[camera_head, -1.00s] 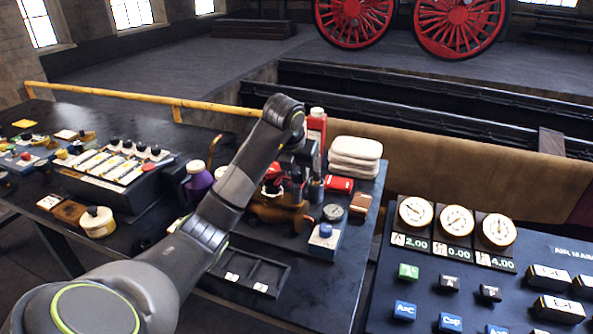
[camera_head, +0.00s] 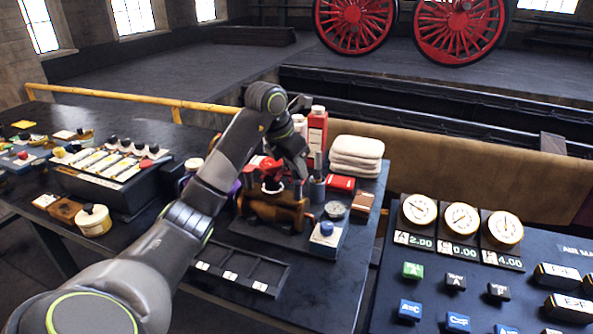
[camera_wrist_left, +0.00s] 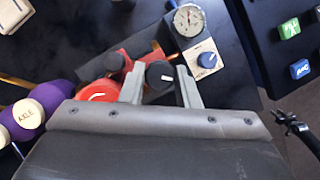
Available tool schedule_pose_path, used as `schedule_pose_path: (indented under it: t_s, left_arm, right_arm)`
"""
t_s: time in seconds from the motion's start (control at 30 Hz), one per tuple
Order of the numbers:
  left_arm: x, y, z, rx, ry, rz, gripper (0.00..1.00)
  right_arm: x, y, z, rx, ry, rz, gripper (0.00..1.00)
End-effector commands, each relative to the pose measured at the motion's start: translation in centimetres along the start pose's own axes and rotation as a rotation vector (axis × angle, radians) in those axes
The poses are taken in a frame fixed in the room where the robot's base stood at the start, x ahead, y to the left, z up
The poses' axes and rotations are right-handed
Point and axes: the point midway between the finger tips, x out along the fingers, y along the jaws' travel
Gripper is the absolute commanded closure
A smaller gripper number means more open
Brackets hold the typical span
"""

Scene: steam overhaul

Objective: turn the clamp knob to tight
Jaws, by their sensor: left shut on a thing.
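The clamp knob (camera_wrist_left: 160,75) is black with a white mark and shows in the left wrist view. It stands between the two grey fingers of my left gripper (camera_wrist_left: 160,82), which is shut on it. In the head view my left gripper (camera_head: 298,172) points down at the right end of the brown clamp body (camera_head: 272,208), and the knob is hidden there. A red part (camera_head: 270,168) sits on top of the body; a round red cap (camera_wrist_left: 98,92) shows left of the fingers in the wrist view.
A round gauge (camera_head: 335,210) and a blue knob on a white block (camera_head: 325,232) stand close on the right. A red bottle (camera_head: 317,130) and folded cloths (camera_head: 356,155) stand behind. An empty black tray (camera_head: 240,268) lies in front.

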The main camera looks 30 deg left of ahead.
Motion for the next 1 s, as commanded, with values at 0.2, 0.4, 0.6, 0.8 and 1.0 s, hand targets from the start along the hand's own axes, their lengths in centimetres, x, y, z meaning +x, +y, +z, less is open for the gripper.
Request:
schedule_pose_path:
  t_s: [0.2, 0.4, 0.6, 0.8, 1.0]
  left_arm:
    - [0.1, 0.2, -0.1, 0.189, 0.001, -0.081, 0.94]
    - [0.1, 0.2, 0.0, 0.363, 0.001, -0.154, 0.94]
    - [0.0, 0.3, 0.1, 0.524, 0.001, -0.222, 0.94]
    - [-0.1, 0.3, 0.1, 0.65, 0.003, -0.274, 0.94]
    - [0.0, 0.4, 0.2, 0.734, 0.003, -0.308, 0.94]
  right_arm:
    - [0.9, -0.1, 0.1, 0.0, 0.0, 0.0, 0.64]
    - [1.2, -0.1, 0.1, 0.0, 0.0, 0.0, 0.64]
    - [0.9, -0.1, 0.1, 0.0, 0.001, 0.0, 0.64]
    - [0.1, 0.0, 0.0, 0.0, 0.001, 0.0, 0.64]
    - [-0.5, 0.1, -0.1, 0.0, 0.001, 0.0, 0.64]
